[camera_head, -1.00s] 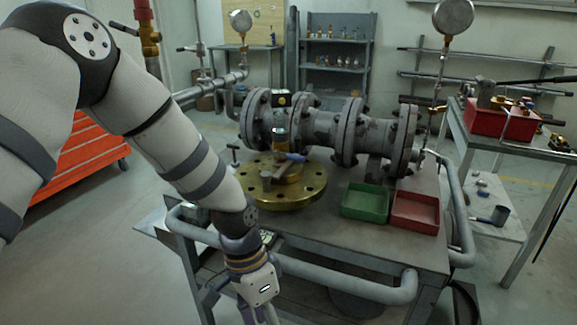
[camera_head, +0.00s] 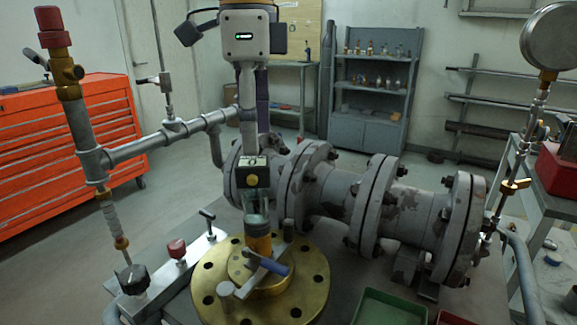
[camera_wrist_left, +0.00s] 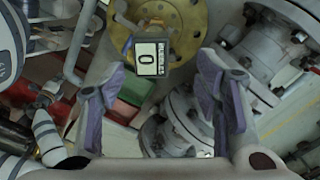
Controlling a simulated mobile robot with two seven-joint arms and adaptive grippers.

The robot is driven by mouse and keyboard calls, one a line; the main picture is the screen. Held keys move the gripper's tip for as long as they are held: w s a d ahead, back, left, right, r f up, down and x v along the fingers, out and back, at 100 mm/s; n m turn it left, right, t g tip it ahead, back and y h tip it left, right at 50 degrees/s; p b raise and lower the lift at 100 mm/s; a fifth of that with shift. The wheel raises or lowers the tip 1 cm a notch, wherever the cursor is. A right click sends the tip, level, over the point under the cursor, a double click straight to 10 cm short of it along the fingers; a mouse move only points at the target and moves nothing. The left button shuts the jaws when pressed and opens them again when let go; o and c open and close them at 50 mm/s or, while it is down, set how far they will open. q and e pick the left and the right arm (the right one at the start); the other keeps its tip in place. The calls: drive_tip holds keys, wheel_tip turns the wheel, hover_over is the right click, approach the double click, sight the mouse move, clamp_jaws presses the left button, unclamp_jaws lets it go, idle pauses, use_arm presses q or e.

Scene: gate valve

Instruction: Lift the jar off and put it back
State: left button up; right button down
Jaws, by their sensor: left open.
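The jar (camera_head: 257,212) stands upright on the brass flange (camera_head: 308,292) in the head view, clear glass above and amber below. A small black box with a display (camera_head: 251,171) shows just above it in the picture; I cannot tell whether they touch. The box's display reads 0 in the wrist view (camera_wrist_left: 148,57), where the jar is not clearly visible. My left gripper (camera_head: 255,140) comes down from the top, open and empty, its fingers above the box in the picture. Its spread purple fingertips show in the wrist view (camera_wrist_left: 160,85). My right gripper is not in view.
A blue-handled tool (camera_head: 269,264) lies on the flange beside the jar. The grey flanged valve (camera_head: 370,205) stands close at the right. A block with a red knob (camera_head: 177,248) is at the left. A green tray (camera_head: 385,308) is at the front right.

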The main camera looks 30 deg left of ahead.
sight(245, 164)
use_arm(q)
drive_tip(key=f, duration=0.1)
drive_tip(key=s+f, duration=0.1)
drive_tip(key=f, duration=0.1)
drive_tip(key=s+f, duration=0.1)
drive_tip(key=shift+s+f, duration=0.15)
drive_tip(key=shift+f, duration=0.1)
drive_tip(key=f, duration=0.2)
drive_tip(key=w+f, duration=0.1)
drive_tip(key=f, duration=0.4)
drive_tip(key=shift+w+d, duration=0.15)
drive_tip(key=shift+d, duration=0.05)
clamp_jaws()
drive_tip(key=shift+r, duration=0.55)
drive_tip(key=s+d+r, duration=0.3)
drive_tip(key=s+r, duration=1)
drive_tip(key=r, duration=0.3)
drive_tip(key=shift+s+r, duration=0.25)
drive_tip(key=shift+s, duration=0.1)
